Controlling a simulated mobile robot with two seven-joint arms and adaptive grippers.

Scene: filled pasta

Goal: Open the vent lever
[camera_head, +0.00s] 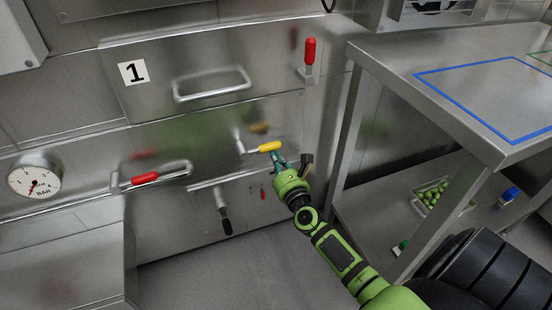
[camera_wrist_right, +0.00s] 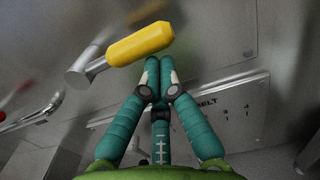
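A lever with a yellow handle (camera_head: 269,146) sticks out from the steel machine front, its handle pointing right. It also shows in the right wrist view (camera_wrist_right: 140,44), above the fingertips. I see no label that tells which lever is the vent lever. My right gripper (camera_head: 276,156) is just below and right of the yellow handle. In the right wrist view its teal fingers (camera_wrist_right: 157,64) come together at the tips with nothing between them. The tips look close to the handle; whether they touch it I cannot tell. My left gripper is not in view.
A red-handled lever (camera_head: 145,178) lies level at left, another red handle (camera_head: 310,50) stands upright at upper right. A black handle (camera_head: 226,222) hangs below. A pressure gauge (camera_head: 34,181) is at far left. A steel table (camera_head: 400,60) stands right of the arm.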

